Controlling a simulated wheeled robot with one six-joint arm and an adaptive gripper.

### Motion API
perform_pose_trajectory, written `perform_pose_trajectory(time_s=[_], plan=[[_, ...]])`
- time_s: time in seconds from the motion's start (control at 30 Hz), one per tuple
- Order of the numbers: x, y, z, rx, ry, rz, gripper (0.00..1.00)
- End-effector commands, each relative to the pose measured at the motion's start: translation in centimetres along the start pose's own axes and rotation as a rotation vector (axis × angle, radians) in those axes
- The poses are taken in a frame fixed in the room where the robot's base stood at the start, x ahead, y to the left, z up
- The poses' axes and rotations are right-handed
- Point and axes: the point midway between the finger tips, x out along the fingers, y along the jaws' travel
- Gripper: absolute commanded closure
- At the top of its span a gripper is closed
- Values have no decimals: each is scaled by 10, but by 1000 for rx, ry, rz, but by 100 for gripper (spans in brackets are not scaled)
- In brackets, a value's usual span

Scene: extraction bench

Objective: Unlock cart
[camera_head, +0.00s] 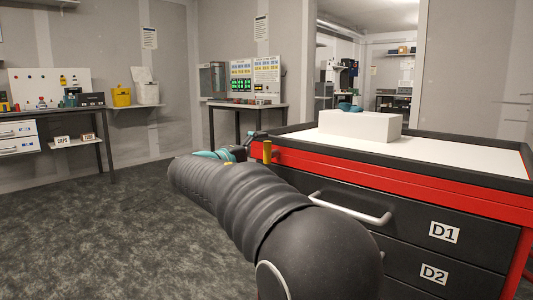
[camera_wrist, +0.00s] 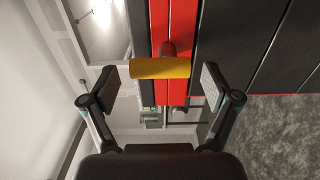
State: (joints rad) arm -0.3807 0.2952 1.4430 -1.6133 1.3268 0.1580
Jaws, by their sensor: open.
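The cart (camera_head: 470,193) is black with a red band and a white top, and it stands at the right of the head view. In the wrist view the yellow handle (camera_wrist: 160,68) lies crosswise on a dark stub against the red band (camera_wrist: 180,25). My gripper (camera_wrist: 160,86) is open, with one finger pad on each side of the handle's ends and visible gaps to both. In the head view my gripper (camera_head: 228,154) is partly hidden behind my arm, just left of the handle.
Drawers labelled D1 (camera_head: 444,232) and D2 (camera_head: 434,273) face me, D1 with a bar handle (camera_head: 350,208). A white box (camera_head: 360,126) with a teal item sits on the cart top. Benches stand along the far walls. The floor (camera_head: 90,235) at left is clear.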

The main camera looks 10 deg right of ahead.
Motion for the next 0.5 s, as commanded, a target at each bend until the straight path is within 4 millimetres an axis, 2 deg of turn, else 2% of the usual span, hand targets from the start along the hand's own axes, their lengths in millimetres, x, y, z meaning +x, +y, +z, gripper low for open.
perform_pose_trajectory(time_s=[0.3,0.5], plan=[[-64,0,-1,0,4,1,12],[-90,0,0,-1,2,0,12]])
